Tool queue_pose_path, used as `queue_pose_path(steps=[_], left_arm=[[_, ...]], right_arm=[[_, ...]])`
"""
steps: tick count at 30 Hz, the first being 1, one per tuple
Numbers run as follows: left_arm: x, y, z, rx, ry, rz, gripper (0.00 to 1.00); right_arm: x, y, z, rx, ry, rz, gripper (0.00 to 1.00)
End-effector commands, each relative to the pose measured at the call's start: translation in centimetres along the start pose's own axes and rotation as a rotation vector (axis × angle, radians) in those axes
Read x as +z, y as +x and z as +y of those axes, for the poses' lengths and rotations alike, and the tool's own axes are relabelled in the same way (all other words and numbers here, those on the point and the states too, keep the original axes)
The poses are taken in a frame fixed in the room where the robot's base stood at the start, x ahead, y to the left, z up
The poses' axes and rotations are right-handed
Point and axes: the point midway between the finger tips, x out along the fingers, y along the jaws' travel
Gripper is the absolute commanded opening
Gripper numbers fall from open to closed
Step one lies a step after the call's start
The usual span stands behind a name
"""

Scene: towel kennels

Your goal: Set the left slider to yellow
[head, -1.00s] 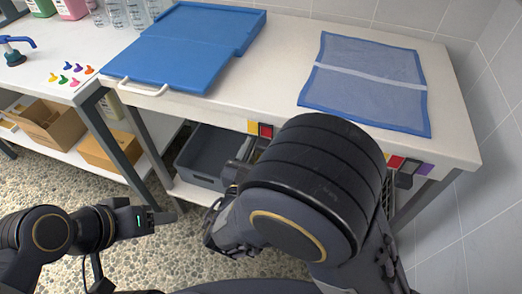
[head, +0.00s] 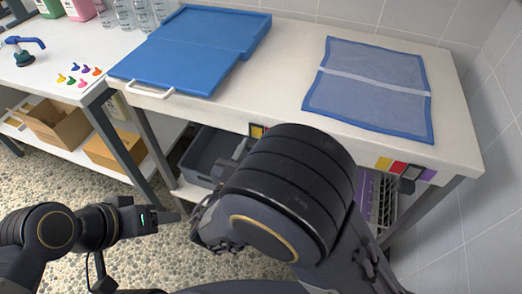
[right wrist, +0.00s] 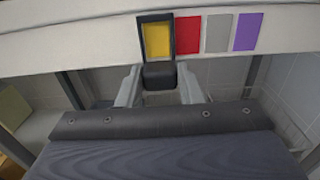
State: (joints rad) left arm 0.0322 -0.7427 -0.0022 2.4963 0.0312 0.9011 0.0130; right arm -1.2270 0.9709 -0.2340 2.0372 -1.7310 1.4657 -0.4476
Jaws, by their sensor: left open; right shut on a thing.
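The left slider's dark frame (right wrist: 171,66) sits around the yellow patch (right wrist: 157,40) of its colour strip in the right wrist view. Red (right wrist: 188,33), grey and purple patches lie uncovered to its right. My right gripper (right wrist: 160,88) is shut on the slider's dark knob, below the frame, one finger on each side. In the head view, the yellow patch (head: 257,131) shows at the table's front edge, while my right arm hides the rest of that strip. My left gripper (head: 168,216) is open and empty, low at the left, away from the table.
A right slider (head: 408,183) on the same edge has its dark frame between red and purple patches. A blue folding board (head: 190,50) and a blue-edged mesh towel (head: 370,90) lie on the table (head: 285,60). A grey bin (head: 205,155) stands below.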

Motion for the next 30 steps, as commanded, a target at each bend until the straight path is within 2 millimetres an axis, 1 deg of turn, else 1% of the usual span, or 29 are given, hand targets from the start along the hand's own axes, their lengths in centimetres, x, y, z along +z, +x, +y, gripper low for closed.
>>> queue_pose_path(steps=[1,7,8,12,20,22,26,30], left_arm=[[0.0,0.0,0.0,0.000,0.000,0.000,0.56],[0.0,0.0,0.0,0.000,0.000,0.000,0.56],[0.0,0.0,0.0,0.000,0.000,0.000,0.56],[0.0,0.0,0.0,0.000,0.000,0.000,0.56],[0.0,0.0,0.0,0.000,0.000,0.000,0.56],[0.0,0.0,0.0,0.000,0.000,0.000,0.56],[-0.1,-0.3,0.1,0.000,0.000,0.000,0.56],[-0.3,-0.6,0.3,0.000,0.000,0.000,0.56]], right_arm=[[0.0,-0.1,0.4,0.010,0.002,0.000,0.00],[0.1,-0.1,0.5,0.014,0.003,0.001,0.00],[0.1,-0.1,0.5,0.014,0.004,0.001,0.37],[0.1,-0.1,0.5,0.013,0.003,0.001,0.55],[0.1,-0.1,0.3,0.010,0.003,0.000,0.55],[0.1,-0.5,0.4,0.011,0.003,0.001,0.55],[0.2,-2.1,0.4,0.013,0.003,0.000,0.55],[0.2,-4.6,0.5,0.015,0.003,0.000,0.55]])
